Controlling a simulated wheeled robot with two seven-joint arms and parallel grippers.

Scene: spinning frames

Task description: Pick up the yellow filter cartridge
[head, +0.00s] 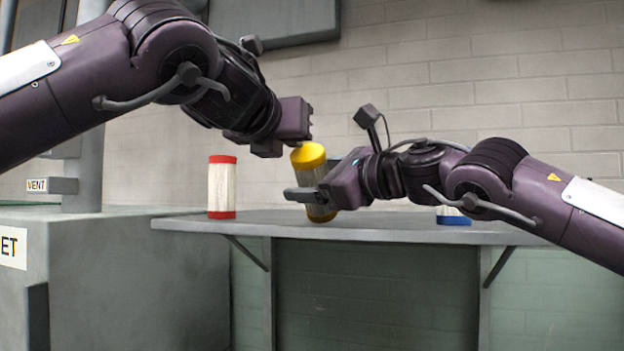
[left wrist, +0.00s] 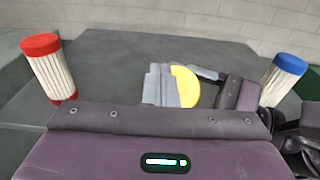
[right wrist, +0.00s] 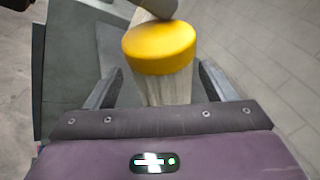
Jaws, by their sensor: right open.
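The yellow filter cartridge (head: 313,176) has yellow end caps and a pale pleated body. It stands on the grey shelf, leaning left in the head view. My right gripper (head: 305,192) is open, with one finger on each side of the cartridge body. In the right wrist view the cartridge's yellow cap (right wrist: 160,48) rises between the spread fingers. My left gripper (head: 296,122) is just above and left of the cap. In the left wrist view its fingers (left wrist: 163,72) are together and hide part of the yellow cap (left wrist: 186,86). Whether they touch it, I cannot tell.
A red-capped cartridge (head: 221,187) stands on the shelf (head: 270,225) to the left. A blue-capped cartridge (head: 453,215) stands to the right, mostly hidden by my right arm. A grey cabinet (head: 130,280) is at the left. A brick wall is behind.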

